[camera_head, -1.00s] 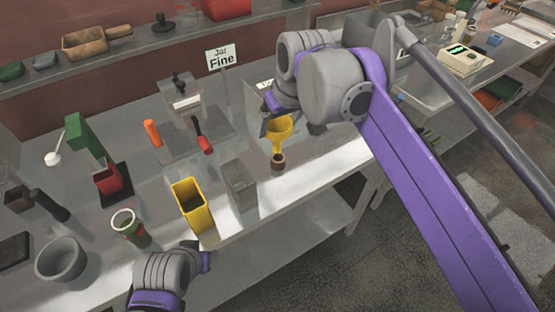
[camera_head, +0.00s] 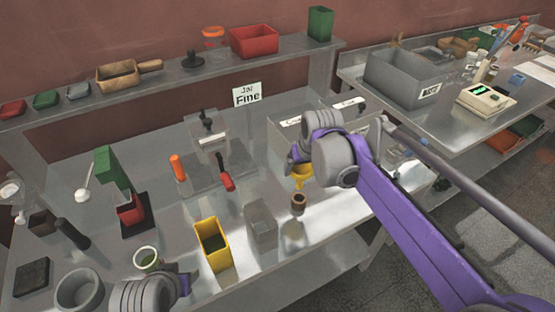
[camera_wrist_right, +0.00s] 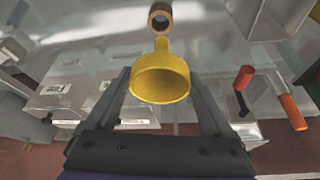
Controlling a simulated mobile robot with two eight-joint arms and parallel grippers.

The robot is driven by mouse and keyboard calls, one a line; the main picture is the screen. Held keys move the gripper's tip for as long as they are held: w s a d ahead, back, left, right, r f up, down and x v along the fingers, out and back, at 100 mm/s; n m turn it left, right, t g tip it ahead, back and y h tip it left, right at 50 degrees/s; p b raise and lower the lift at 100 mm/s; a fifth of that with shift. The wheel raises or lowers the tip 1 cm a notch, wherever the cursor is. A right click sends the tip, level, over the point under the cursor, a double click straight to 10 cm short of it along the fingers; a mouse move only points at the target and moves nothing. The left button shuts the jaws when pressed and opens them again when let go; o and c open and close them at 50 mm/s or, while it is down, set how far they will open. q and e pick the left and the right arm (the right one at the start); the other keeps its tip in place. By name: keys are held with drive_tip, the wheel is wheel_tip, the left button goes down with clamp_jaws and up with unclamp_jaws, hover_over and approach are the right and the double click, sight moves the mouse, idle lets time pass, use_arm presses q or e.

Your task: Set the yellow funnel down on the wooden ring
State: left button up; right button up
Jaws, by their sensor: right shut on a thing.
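The yellow funnel (camera_head: 303,173) is in my right gripper (camera_head: 296,162), spout down, at the right part of the workbench. In the right wrist view the funnel (camera_wrist_right: 160,80) sits between the two fingers of the gripper (camera_wrist_right: 162,92), which is shut on it. The wooden ring (camera_head: 298,203) stands on the bench just in front of the funnel. In the right wrist view the ring (camera_wrist_right: 160,17) lies beyond the spout tip, and the two look apart or barely touching. My left gripper (camera_head: 186,282) is low at the front edge; its fingers are too unclear to judge.
A grey container (camera_head: 261,222) and a yellow bin (camera_head: 213,246) stand left of the ring. Clear bins (camera_head: 290,128) are behind my right gripper.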

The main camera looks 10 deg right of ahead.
sight(301, 188)
drive_tip(key=shift+w+d+f, duration=0.1)
drive_tip(key=shift+w+f, duration=0.1)
drive_tip(key=shift+f, duration=0.2)
use_arm(q)
drive_tip(key=shift+s+a+r, duration=0.1)
drive_tip(key=shift+a+r, duration=0.1)
drive_tip(key=shift+a, duration=0.15)
use_arm(e)
drive_tip(key=shift+s+d, duration=0.1)
drive_tip(key=shift+s, duration=0.05)
use_arm(q)
drive_tip(key=shift+s, duration=0.1)
use_arm(e)
drive_tip(key=shift+s, duration=0.1)
use_arm(q)
drive_tip(key=shift+f, duration=0.15)
use_arm(e)
drive_tip(key=shift+f, duration=0.1)
